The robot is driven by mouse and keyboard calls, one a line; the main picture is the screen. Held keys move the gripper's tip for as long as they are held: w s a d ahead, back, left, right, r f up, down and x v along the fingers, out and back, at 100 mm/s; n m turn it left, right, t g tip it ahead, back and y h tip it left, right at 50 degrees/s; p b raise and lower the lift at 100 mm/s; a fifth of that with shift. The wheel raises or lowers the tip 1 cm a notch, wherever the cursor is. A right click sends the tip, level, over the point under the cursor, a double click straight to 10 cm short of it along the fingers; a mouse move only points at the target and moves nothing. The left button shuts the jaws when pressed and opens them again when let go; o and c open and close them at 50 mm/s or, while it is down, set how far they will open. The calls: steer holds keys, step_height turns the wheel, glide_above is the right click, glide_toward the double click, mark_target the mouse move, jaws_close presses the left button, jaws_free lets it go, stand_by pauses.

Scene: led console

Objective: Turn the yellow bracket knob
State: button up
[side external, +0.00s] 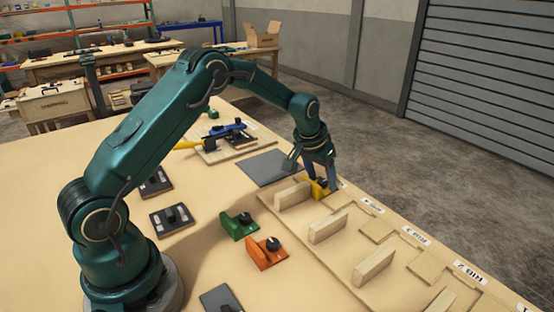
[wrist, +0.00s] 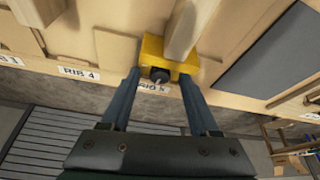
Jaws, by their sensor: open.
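The yellow bracket (side external: 315,188) sits at the far end of the wooden rib board, against the end of a wooden rib. In the wrist view the yellow bracket (wrist: 185,62) shows its black knob (wrist: 160,75) facing my gripper. My gripper (side external: 318,178) is down at the bracket, and its fingers hide part of it in the side view. In the wrist view my gripper (wrist: 162,78) has its two fingers apart, one on each side of the knob and bracket front. I cannot tell whether either finger touches.
A green bracket (side external: 238,226) and an orange bracket (side external: 266,254) with black knobs stand on the table left of the board. Several upright wooden ribs (side external: 328,226) line the board. A dark grey plate (side external: 268,168) lies behind it. Labels (wrist: 78,73) run along the table edge.

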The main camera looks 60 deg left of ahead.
steer(key=m, duration=0.1)
steer(key=m+h, duration=0.1)
steer(key=m, duration=0.1)
steer(key=m+h, duration=0.1)
steer(key=m, duration=0.1)
steer(key=shift+a, duration=0.25)
steer(key=v, duration=0.5)
steer(key=shift+r, duration=0.2)
steer(key=s+d+r+m+t, duration=0.1)
steer(key=s+d+r, duration=0.15)
steer(key=r, duration=0.35)
steer(key=s+d+r+m+t, duration=0.1)
steer(key=d+r, duration=0.2)
steer(key=r, duration=0.3)
steer(key=s+d+r+n, duration=0.1)
steer(key=s+d, duration=0.1)
steer(key=s, duration=0.6)
steer(key=s+d+r, duration=0.1)
steer(key=s+d, duration=0.1)
steer(key=s, duration=0.6)
steer(key=shift+d+n+t+y, duration=0.3)
steer(key=shift+d+n, duration=0.1)
